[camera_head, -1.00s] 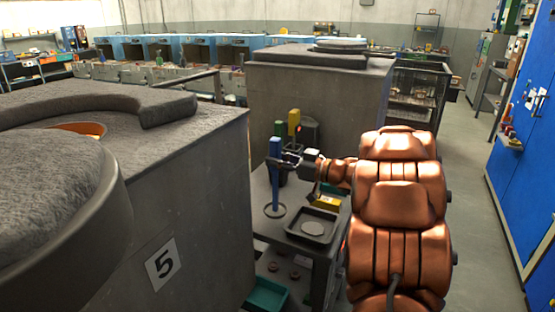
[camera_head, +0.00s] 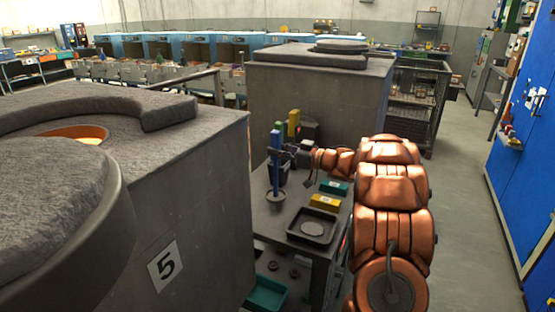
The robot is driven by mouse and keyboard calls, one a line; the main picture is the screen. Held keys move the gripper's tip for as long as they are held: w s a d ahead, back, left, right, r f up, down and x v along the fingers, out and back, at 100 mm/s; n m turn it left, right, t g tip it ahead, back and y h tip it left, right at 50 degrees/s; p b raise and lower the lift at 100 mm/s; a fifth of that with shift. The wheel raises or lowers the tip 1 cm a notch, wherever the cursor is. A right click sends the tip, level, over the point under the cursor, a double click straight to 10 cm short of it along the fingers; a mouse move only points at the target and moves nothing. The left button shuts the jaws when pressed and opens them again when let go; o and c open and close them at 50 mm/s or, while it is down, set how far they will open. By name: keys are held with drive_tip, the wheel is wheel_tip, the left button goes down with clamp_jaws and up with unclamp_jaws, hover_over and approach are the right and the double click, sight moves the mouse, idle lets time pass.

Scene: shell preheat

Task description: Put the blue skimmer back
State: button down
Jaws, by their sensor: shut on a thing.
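The blue skimmer (camera_head: 275,160) is upright, with its blue handle on top and a ring-shaped lower end around the rod's foot. My gripper (camera_head: 286,153) is shut on the handle from the right side. The skimmer hangs or stands over the left part of the grey bench (camera_head: 268,222); I cannot tell whether its lower end touches the bench. A dark holder (camera_head: 286,178) is just behind the skimmer and partly hidden by it.
A yellow block (camera_head: 325,202) and a teal block (camera_head: 334,187) lie on the bench, with a dark square tray (camera_head: 313,226) in front. A furnace block marked 5 (camera_head: 190,215) stands close on the left. Another grey furnace (camera_head: 335,95) stands behind.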

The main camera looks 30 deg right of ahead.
sight(280, 159)
drive_tip(key=shift+f, duration=1.7)
drive_tip(key=c, duration=0.9)
unclamp_jaws()
drive_tip(key=b+v, duration=0.1)
drive_tip(key=v, duration=1.1)
